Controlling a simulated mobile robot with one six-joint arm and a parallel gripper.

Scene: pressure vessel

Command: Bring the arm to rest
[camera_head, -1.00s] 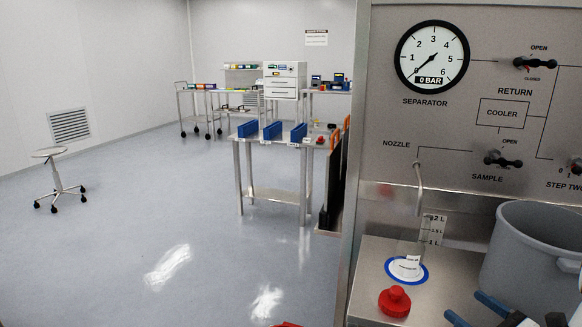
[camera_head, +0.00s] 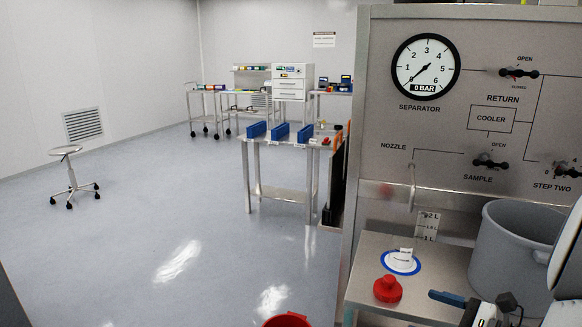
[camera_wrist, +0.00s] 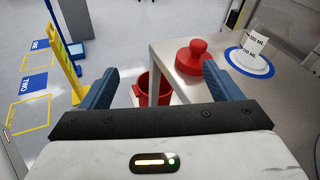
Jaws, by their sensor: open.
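My gripper (camera_wrist: 158,88) is open, its two blue fingers wide apart with nothing between them in the wrist view. In the head view a blue finger (camera_head: 447,298) and part of my white arm show at the lower right, in front of the grey pot. A red cap-like piece with a knob (camera_head: 388,289) stands on the steel bench; it also shows in the wrist view (camera_wrist: 192,57), beyond the fingers.
The grey pot (camera_head: 510,250) stands on the bench (camera_head: 365,262) under the gauge panel (camera_head: 400,120). A red bucket (camera_head: 287,321) is on the floor beside the bench. A yellow sign (camera_wrist: 63,55) stands left in the wrist view. Open floor lies left of the bench.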

